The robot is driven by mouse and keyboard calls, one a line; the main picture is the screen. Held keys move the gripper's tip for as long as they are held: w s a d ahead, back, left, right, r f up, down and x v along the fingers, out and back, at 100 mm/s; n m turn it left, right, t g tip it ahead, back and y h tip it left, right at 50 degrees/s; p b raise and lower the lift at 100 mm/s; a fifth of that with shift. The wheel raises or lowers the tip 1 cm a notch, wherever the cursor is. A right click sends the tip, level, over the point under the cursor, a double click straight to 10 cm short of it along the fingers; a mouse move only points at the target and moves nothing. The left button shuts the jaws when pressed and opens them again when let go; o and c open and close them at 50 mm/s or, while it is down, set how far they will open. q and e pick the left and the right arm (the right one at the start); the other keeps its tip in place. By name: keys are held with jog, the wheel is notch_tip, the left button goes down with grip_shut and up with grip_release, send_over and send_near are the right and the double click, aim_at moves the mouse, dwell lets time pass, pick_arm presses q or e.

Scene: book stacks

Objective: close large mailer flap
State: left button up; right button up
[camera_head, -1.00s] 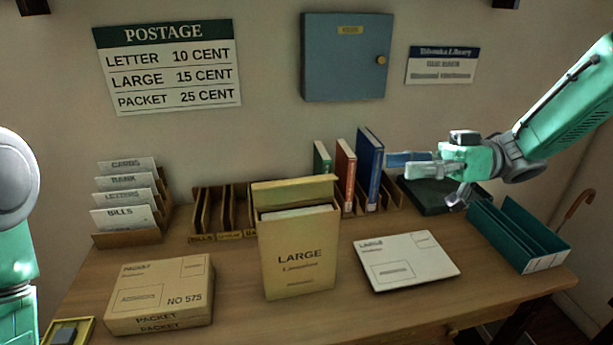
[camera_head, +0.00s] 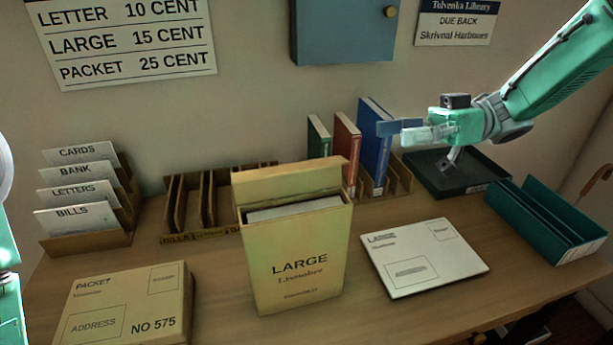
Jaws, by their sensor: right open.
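The large mailer (camera_head: 296,262), a tan upright box marked LARGE, stands near the middle of the desk. Its flap (camera_head: 290,180) stands up at the back of the opening, and a pale content edge (camera_head: 295,208) shows inside. My right gripper (camera_head: 395,128) is open and empty, up to the right of the mailer, in front of the upper part of the blue book (camera_head: 374,155). I cannot tell whether it touches the book. My left arm shows only as a sliver at the left edge; its gripper is out of view.
A white LARGE envelope (camera_head: 425,258) lies right of the mailer, and a PACKET box (camera_head: 125,305) lies left. Behind are a card sorter (camera_head: 90,240), a wooden slot rack (camera_head: 180,238) and books. A dark tray (camera_head: 462,190) and a teal holder (camera_head: 545,225) stand right.

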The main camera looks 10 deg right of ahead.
aim_at(308, 164)
jog(key=a+f+b, duration=0.1)
jog(key=a, duration=0.3)
jog(key=a+f+b, duration=0.1)
jog(key=a, duration=0.4)
jog(key=a+f+b, duration=0.1)
jog(key=a, duration=0.4)
jog(key=shift+s+a+f, duration=0.1)
jog(key=shift+f, duration=0.2)
jog(key=c, duration=1.1)
